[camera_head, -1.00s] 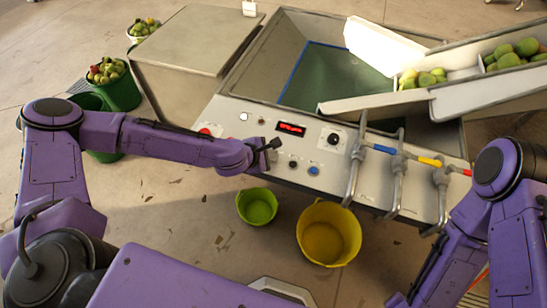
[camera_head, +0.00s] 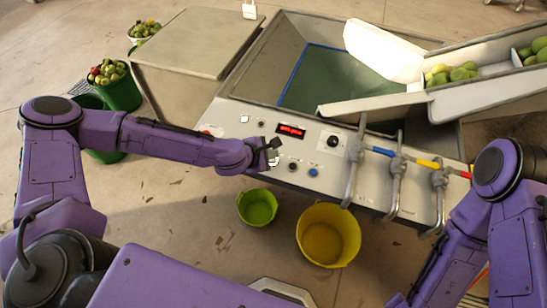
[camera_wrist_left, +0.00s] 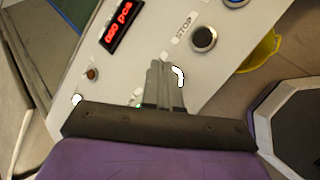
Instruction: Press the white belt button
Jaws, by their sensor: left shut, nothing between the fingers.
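The white button (camera_head: 273,161) sits on the sloping panel (camera_head: 232,130), left of a black button (camera_head: 292,166) and a blue button (camera_head: 314,172). In the left wrist view the white button (camera_wrist_left: 178,76) shows partly behind the fingers, in line with the black button (camera_wrist_left: 203,38) by the STOP label. My left gripper (camera_head: 272,145) is shut and empty, its tips right by the white button. In the left wrist view the shut fingers (camera_wrist_left: 166,85) cover part of it. I cannot tell whether they touch it. My right gripper is out of view.
Another white round piece (camera_head: 244,119) is at the panel's upper left, near a red display (camera_head: 290,131). Pipes with valves (camera_head: 396,170) stand at the panel's right. Green (camera_head: 257,207) and yellow (camera_head: 328,234) buckets stand on the floor in front.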

